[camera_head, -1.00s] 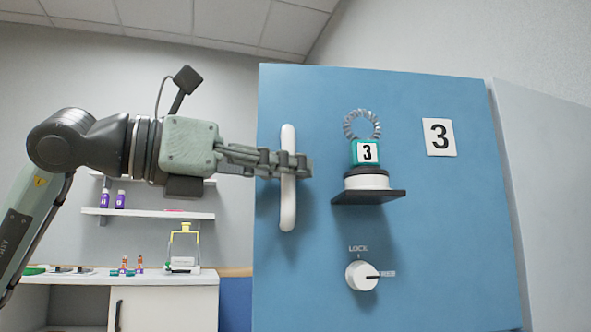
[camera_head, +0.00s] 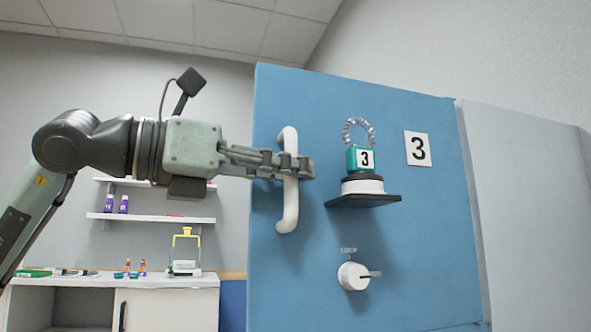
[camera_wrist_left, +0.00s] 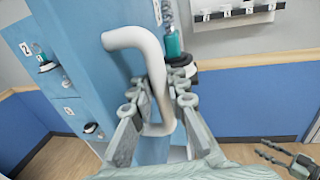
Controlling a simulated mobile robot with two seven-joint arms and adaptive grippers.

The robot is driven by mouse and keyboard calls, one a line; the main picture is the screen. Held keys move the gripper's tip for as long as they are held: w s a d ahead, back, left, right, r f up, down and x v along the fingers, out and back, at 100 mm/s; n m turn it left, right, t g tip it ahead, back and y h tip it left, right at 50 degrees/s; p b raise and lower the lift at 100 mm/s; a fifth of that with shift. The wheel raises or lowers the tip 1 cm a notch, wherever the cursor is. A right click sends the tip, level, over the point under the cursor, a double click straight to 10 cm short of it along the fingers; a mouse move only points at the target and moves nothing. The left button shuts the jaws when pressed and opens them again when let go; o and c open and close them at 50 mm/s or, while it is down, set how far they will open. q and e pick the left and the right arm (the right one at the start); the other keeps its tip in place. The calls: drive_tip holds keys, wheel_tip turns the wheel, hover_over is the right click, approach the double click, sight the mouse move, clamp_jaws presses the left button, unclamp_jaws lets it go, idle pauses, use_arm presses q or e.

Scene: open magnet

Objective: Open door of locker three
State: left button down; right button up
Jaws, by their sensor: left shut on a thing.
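The blue door of locker three (camera_head: 420,240) bears a "3" sign (camera_head: 418,149) and stands at an angle in the head view, its right edge beside a grey panel. My left gripper (camera_head: 300,166) is shut on the white vertical handle (camera_head: 289,210). The left wrist view shows its fingers (camera_wrist_left: 155,105) around the handle (camera_wrist_left: 130,38). A white lock knob (camera_head: 353,276) sits low on the door. My right gripper (camera_wrist_left: 284,155) shows small at the lower right of the left wrist view; its jaw state is unclear.
A black ledge (camera_head: 362,201) on the door carries a teal block (camera_head: 363,159) marked 3 with a coiled ring. Other blue lockers (camera_wrist_left: 50,75) stand at left in the wrist view. A white counter (camera_head: 165,282) with small items is behind.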

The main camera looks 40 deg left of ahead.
use_arm(q)
drive_tip(key=shift+s, duration=0.1)
drive_tip(key=c, duration=1.9)
unclamp_jaws()
drive_tip(key=shift+s, duration=0.1)
drive_tip(key=shift+o, duration=0.6)
drive_tip(key=shift+s+a, duration=0.15)
drive_tip(key=shift+a, duration=0.05)
drive_tip(key=v, duration=1.1)
drive_tip(key=shift+s, duration=0.4)
